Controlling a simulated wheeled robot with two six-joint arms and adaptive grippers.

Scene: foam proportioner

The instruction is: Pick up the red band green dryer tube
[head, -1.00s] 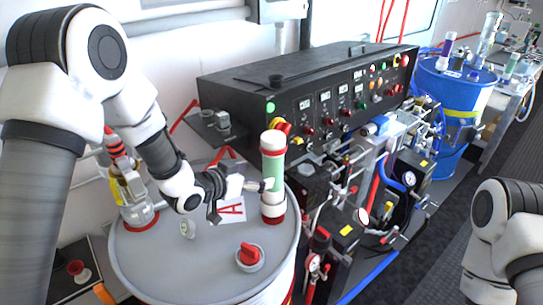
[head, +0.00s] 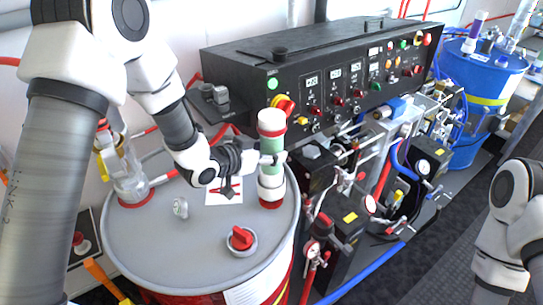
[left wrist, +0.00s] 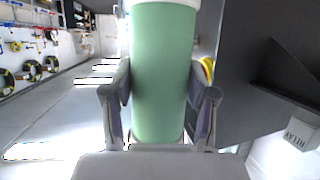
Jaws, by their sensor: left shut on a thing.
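The green dryer tube (head: 271,145) has a white cap, a red band near the top and a white lower part with a red band. It stands upright at the right side of the grey drum lid. My left gripper (head: 272,159) reaches it from the left and is shut on its green middle. In the left wrist view the green tube body (left wrist: 162,75) fills the space between the two fingers (left wrist: 160,105), with white at both ends. I cannot tell whether its base touches the lid. My right gripper is out of view.
The drum lid (head: 150,245) carries a red knob (head: 241,238), a small metal fitting (head: 180,207) and a clear glass vessel (head: 130,180). A black control panel (head: 330,85) stands behind. Hoses and gauges crowd the right. A purple-banded tube (head: 474,30) stands on a blue drum (head: 480,85).

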